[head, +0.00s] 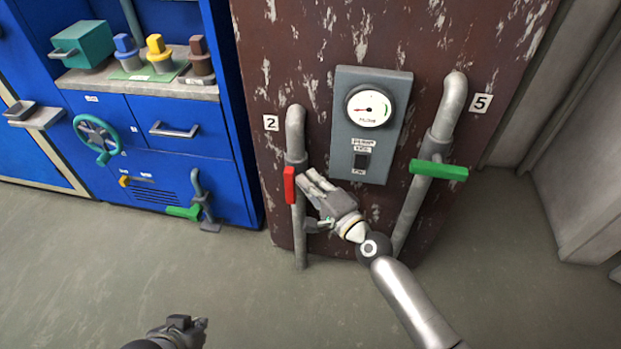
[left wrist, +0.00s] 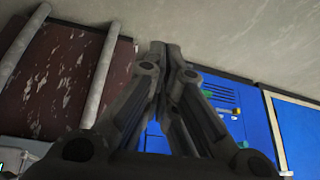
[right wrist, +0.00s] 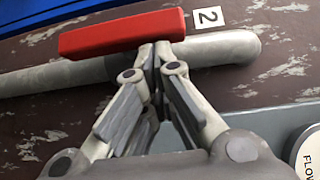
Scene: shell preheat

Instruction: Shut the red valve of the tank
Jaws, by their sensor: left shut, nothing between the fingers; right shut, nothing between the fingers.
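The red valve handle (head: 289,185) is on the left pipe (head: 296,135) of the rusty brown tank (head: 262,60), beside the label 2. The handle stands upright, in line with its pipe. It also shows as a red bar in the right wrist view (right wrist: 100,37). My right gripper (head: 307,178) is shut and empty, its fingertips just right of the handle; in the right wrist view the tips (right wrist: 157,48) reach the handle's edge, and I cannot tell if they touch. My left gripper (head: 203,325) is shut and empty, low over the floor, away from the tank.
A green handle (head: 438,170) lies crosswise on the right pipe, by the label 5. A grey panel with a round gauge (head: 369,106) sits between the pipes. A blue cabinet (head: 190,150) with a teal wheel (head: 97,139) stands at left. The floor in front is clear.

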